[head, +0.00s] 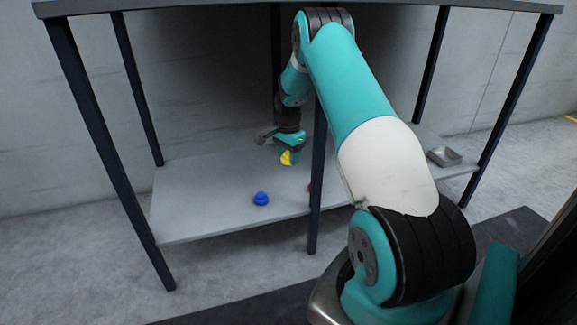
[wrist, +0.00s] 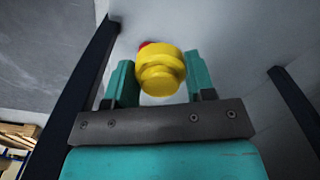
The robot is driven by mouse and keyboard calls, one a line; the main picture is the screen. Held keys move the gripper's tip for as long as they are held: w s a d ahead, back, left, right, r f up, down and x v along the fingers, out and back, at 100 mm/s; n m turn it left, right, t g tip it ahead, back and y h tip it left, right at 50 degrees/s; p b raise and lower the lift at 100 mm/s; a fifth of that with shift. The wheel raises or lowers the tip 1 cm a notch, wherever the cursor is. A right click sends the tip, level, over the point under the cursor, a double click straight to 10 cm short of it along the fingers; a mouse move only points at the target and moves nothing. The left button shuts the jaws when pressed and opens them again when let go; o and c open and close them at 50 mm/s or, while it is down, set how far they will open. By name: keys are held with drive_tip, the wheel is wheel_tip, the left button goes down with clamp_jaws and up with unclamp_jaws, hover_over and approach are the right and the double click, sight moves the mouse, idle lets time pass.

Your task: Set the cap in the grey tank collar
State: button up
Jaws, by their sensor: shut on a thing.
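My gripper (head: 287,154) is shut on a yellow stepped round piece, which looks like the cap (head: 286,158), and holds it above the lower shelf. In the wrist view the yellow cap (wrist: 160,68) sits between the two teal fingers of my gripper (wrist: 161,76), with a narrower knob facing the camera.
A blue knobbed piece (head: 261,199) stands on the grey shelf (head: 205,205). A red piece (head: 309,188) is mostly hidden behind the dark front post (head: 316,215); red also shows behind the cap. The left shelf is clear.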

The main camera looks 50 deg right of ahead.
wheel_tip(320, 180, up, 5)
drive_tip(key=shift+r+p, duration=0.1)
drive_tip(key=shift+p, duration=0.65)
drive_tip(key=s+a+f+n+p, duration=0.1)
drive_tip(key=a+n+p, duration=0.4)
drive_tip(key=a+n, duration=2.05)
drive_tip(key=s+a+r+m+p, duration=0.2)
drive_tip(key=r+p, duration=0.9)
drive_tip(key=p, duration=0.1)
drive_tip(key=s+a+r+m+p, duration=0.2)
drive_tip(key=s+r+p, duration=0.1)
drive_tip(key=r+p, duration=0.9)
drive_tip(key=s+a+r+m+p, duration=0.2)
drive_tip(key=s+r+p, duration=0.1)
drive_tip(key=r+p, duration=0.8)
drive_tip(key=shift+s+r+p, duration=0.15)
drive_tip(key=shift+r+p, duration=0.05)
drive_tip(key=shift+p, duration=0.95)
